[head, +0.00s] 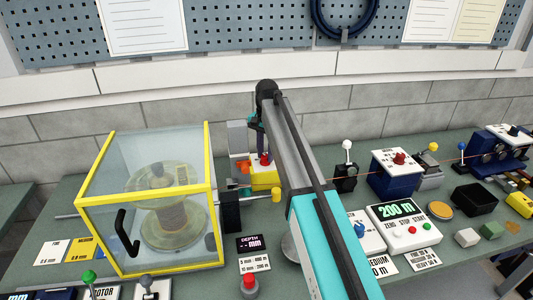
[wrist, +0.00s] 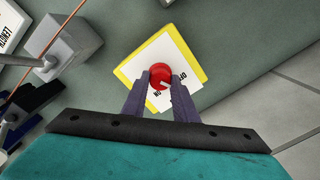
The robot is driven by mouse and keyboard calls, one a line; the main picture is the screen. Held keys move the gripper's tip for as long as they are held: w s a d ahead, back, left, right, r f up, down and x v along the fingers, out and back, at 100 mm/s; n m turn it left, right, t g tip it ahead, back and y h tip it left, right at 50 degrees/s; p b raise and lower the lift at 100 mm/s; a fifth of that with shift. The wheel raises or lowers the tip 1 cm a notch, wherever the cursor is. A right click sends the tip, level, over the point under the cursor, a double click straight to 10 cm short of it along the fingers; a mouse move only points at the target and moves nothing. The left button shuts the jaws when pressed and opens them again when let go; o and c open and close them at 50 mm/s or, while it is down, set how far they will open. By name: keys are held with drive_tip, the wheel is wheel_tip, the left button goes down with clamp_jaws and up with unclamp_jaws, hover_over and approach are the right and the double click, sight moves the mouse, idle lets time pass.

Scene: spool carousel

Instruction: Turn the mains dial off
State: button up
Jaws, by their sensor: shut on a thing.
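The mains dial is a round red knob (wrist: 160,74) on a white plate with a yellow border (wrist: 128,72). ON and OFF are printed beside it in the wrist view, partly covered by my fingers. A short pale mark on the knob points to the lower right; I cannot tell exactly which word it lines up with. My gripper (wrist: 161,84) is shut on the knob, one finger on each side. In the head view the red knob (head: 265,158) and yellow box (head: 266,178) show at the back of the bench, left of my arm.
A clear case with yellow edges (head: 150,266) stands to the left, holding a spool. A black block with a yellow-ended rod (head: 231,212) is in front of the dial. To the right are a blue box with a red knob (head: 393,180) and a 200 m counter (head: 402,228).

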sight(266, 156)
drive_tip(key=n, duration=0.3)
drive_tip(key=shift+n, duration=0.3)
idle(0.4)
drive_tip(key=o, duration=1.1)
drive_tip(key=shift+c, duration=0.2)
drive_tip(key=shift+r, duration=0.15)
wheel_tip(266, 156, up, 14)
drive_tip(key=p, duration=0.7)
drive_tip(key=shift+f+p, duration=0.25)
drive_tip(key=shift+p, duration=0.05)
drive_tip(key=shift+s+d, duration=0.1)
